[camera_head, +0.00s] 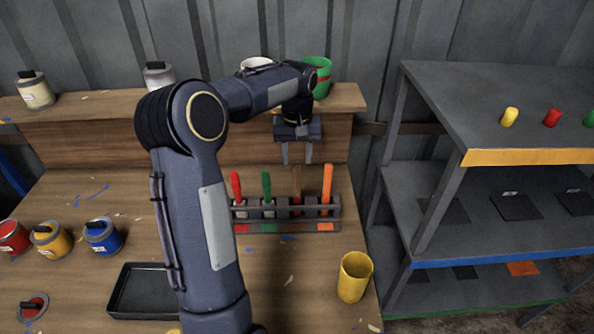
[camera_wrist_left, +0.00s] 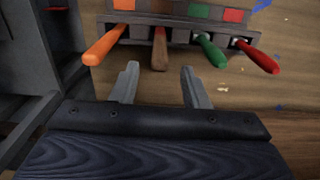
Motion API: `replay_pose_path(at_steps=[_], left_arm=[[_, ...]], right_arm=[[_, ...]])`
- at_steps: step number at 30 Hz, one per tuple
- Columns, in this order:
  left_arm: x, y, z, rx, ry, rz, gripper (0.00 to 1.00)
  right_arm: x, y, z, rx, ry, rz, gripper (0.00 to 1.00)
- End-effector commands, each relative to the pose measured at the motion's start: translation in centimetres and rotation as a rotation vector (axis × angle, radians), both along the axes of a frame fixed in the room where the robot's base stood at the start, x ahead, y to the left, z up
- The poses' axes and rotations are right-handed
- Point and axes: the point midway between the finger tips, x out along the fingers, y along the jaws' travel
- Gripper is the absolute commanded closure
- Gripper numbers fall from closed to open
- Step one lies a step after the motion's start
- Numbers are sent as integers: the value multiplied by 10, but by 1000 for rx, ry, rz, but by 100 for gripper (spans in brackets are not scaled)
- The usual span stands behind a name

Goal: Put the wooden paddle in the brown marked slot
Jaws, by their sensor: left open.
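The wooden paddle (camera_head: 296,184) stands upright in the tool rack (camera_head: 335,212), its brown handle up, in line with the brown mark. Its handle also shows in the left wrist view (camera_wrist_left: 159,48), in line with the brown mark (camera_wrist_left: 160,7). The paddle's lower end is hidden by the rack. My left gripper (camera_head: 297,162) is open, fingers pointing down, just above and behind the handle top. In the left wrist view its fingers (camera_wrist_left: 158,80) are apart and empty, with the handle end just beyond the gap. My right gripper is not in view.
The rack also holds red (camera_head: 236,185), green (camera_head: 267,184) and orange (camera_head: 327,180) handles close beside the paddle. A yellow cup (camera_head: 354,277) stands at the bench's front right. A black tray (camera_head: 118,302) and paint cans lie left. A grey shelf (camera_head: 470,210) stands right.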

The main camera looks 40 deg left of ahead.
Motion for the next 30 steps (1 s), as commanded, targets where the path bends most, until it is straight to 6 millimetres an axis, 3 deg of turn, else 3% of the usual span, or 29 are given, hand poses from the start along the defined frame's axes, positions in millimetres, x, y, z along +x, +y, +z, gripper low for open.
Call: replay_pose_path(at_steps=[6,12,16,20,24,30], left_arm=[[0,0,30,1,-1,1,59],[-1,-1,37,-2,-1,-4,59],[-14,-14,48,-8,-33,-44,59],[-47,-43,66,-29,-107,-135,59],[-96,-83,76,-62,-210,-251,59],[-169,-137,64,-113,-362,-390,59]], right_arm=[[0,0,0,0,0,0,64],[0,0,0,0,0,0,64],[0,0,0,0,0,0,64],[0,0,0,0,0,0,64],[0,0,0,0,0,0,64],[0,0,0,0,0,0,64]])
